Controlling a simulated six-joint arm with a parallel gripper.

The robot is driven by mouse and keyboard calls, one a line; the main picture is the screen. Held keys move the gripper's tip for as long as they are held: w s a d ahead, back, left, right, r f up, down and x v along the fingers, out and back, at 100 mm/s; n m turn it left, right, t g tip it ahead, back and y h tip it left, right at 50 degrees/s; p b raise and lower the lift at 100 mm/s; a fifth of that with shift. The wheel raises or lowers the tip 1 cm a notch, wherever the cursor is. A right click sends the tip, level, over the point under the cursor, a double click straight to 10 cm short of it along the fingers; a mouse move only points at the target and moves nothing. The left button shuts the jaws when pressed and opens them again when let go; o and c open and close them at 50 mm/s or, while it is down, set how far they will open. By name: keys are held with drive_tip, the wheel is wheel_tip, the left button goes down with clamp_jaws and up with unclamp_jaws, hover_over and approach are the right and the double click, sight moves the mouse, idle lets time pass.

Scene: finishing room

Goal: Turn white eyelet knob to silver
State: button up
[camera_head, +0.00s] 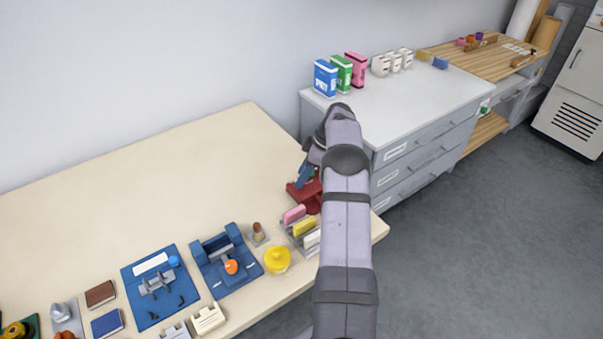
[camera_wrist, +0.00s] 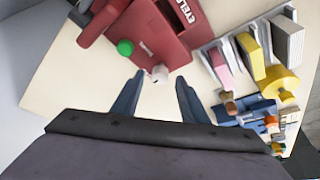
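The red eyelet machine (camera_head: 303,194) stands at the right end of the cream table, partly hidden behind my arm. In the wrist view its red body (camera_wrist: 150,30) carries a small white knob (camera_wrist: 160,73) at its near edge and a green round knob (camera_wrist: 125,47) to the upper left. Small lettering beside the white knob is too blurred to read, and no silver mark can be made out. My gripper (camera_wrist: 160,79) is open, its two blue fingers on either side of the white knob in the picture. A gap shows on each side. In the head view a blue finger (camera_head: 301,176) shows over the machine.
A rack with pink, yellow and white blocks (camera_head: 300,228) stands close to the machine, with a yellow lidded pot (camera_head: 277,260) nearby. Blue fixtures (camera_head: 228,262) lie further left. The back of the cream table (camera_head: 150,165) is clear. A grey drawer cabinet (camera_head: 430,150) stands to the right.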

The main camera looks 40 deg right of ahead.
drive_tip(key=shift+w+a+f, duration=0.15)
drive_tip(key=shift+f, duration=0.3)
clamp_jaws()
